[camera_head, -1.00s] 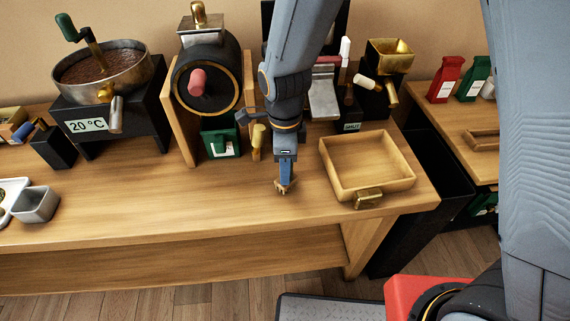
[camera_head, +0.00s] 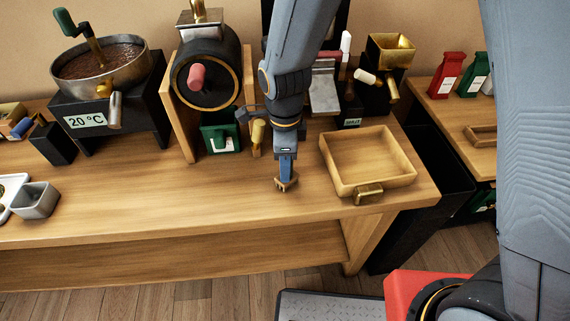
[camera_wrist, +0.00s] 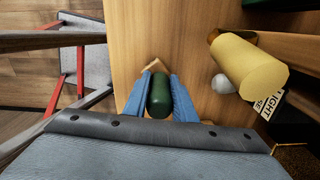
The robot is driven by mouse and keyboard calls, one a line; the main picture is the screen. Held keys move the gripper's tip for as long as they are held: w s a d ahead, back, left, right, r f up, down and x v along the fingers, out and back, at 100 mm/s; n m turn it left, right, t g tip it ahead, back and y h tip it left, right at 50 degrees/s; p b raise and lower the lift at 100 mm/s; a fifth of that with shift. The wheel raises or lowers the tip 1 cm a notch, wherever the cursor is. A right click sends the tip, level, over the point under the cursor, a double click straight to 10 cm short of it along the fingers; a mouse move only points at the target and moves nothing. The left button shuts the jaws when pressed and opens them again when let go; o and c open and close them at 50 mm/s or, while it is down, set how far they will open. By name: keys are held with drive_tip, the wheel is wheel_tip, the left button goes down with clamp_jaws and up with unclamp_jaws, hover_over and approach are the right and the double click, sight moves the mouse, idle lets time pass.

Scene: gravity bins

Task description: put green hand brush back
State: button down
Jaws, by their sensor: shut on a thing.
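The green hand brush (camera_wrist: 159,96) is held upright between the blue fingers of my gripper (camera_wrist: 159,92) in the wrist view. Its rounded dark green end faces the camera, and a pale wooden part shows beyond the fingertips. In the head view my gripper (camera_head: 287,172) points down at the worktop, right of the roaster and left of the wooden tray. A small brown part of the brush (camera_head: 287,187) shows at the fingertips, at or just above the wood. The fingers hide most of the green part there.
The wooden tray (camera_head: 345,187) with a brass handle stands to the right. A yellow-handled item (camera_head: 258,132) stands close behind my gripper, beside a green box (camera_head: 219,136). A grey bin (camera_head: 34,200) is at far left. The worktop between is clear.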

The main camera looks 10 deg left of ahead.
drive_tip(key=shift+f, duration=0.2)
drive_tip(key=c, duration=1.4)
unclamp_jaws()
drive_tip(key=shift+r+b, duration=0.85)
drive_tip(key=shift+r, duration=3.05)
